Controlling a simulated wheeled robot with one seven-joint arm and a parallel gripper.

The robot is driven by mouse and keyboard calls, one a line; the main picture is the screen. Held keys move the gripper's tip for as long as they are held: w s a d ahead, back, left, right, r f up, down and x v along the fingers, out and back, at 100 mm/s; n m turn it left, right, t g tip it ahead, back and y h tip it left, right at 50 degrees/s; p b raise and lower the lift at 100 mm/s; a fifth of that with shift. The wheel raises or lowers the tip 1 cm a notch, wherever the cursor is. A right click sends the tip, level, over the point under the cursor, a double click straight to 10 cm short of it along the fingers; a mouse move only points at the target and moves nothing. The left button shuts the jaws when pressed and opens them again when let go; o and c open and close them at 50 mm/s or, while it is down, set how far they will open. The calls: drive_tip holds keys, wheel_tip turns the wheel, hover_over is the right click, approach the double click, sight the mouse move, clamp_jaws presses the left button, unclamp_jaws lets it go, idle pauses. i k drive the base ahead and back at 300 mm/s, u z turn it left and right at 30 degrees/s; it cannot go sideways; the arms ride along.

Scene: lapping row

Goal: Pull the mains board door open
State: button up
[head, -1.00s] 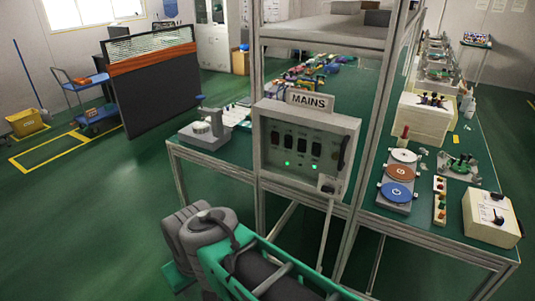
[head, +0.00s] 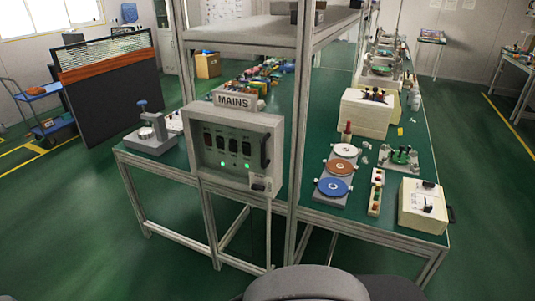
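The mains board (head: 235,175) is a light grey box under a MAINS label (head: 234,101), fixed to the metal frame at the near end of the bench. Its front shows a row of dark switches or windows and two green lights. A dark upright handle (head: 266,151) is on the right side of the front. The front looks closed, with no visible gap. My gripper is not in view.
The green-topped bench (head: 415,220) holds discs, small parts and a cream box (head: 424,207) to the right of the board. A gauge stand (head: 149,132) is to its left. A dark rounded shape shows at the bottom edge. Green floor on the left is largely clear.

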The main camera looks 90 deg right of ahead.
sight(270, 138)
drive_tip(key=k, duration=0.8)
drive_tip(key=z, duration=0.95)
drive_tip(key=i, duration=0.45)
